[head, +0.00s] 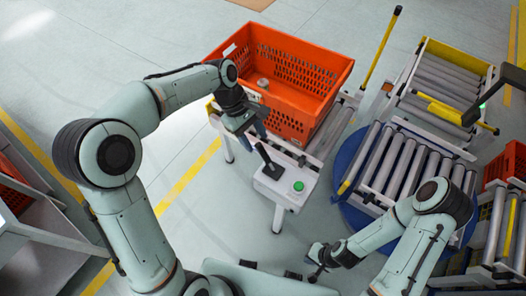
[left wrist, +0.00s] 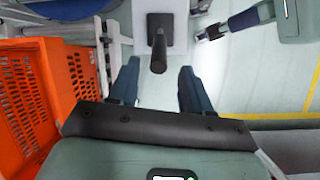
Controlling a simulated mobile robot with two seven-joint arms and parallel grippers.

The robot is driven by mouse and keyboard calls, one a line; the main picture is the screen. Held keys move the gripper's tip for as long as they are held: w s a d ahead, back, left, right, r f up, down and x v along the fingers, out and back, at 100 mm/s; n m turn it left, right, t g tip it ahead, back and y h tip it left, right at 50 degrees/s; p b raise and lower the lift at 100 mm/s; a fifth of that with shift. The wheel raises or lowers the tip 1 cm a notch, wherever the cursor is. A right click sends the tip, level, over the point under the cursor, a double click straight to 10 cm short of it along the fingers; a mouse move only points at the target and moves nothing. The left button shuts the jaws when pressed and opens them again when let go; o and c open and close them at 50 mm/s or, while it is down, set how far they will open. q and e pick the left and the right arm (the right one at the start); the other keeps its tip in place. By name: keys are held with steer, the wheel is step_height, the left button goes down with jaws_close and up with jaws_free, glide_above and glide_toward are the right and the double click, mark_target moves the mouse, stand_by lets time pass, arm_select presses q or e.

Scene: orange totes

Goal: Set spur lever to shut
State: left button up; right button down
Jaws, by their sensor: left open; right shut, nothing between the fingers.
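The spur lever (head: 265,158) is a black handle on a small pale control box (head: 272,189) beside a green button (head: 298,186). In the head view it leans up and to the left. My left gripper (head: 254,138) is open, close to the lever's top. In the left wrist view the lever (left wrist: 159,58) shows end-on ahead of the gap between the two open blue fingers of my left gripper (left wrist: 158,84); I see no contact. My right gripper (head: 316,260) is shut and empty, low in the head view, well apart from the lever.
An orange tote (head: 325,75) with a small grey item (head: 263,83) inside stands on the conveyor just behind the control box. A blue round turntable with rollers (head: 347,212) lies to the right. A yellow-edged roller conveyor (head: 440,84) is beyond it. Open floor lies left.

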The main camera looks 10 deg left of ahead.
mark_target(263, 153)
arm_select(q)
steer(key=x, duration=0.7)
steer(key=shift+w+d+f+b, duration=0.1)
steer(key=shift+f+b, duration=0.15)
steer(key=shift+b, duration=0.05)
jaws_close()
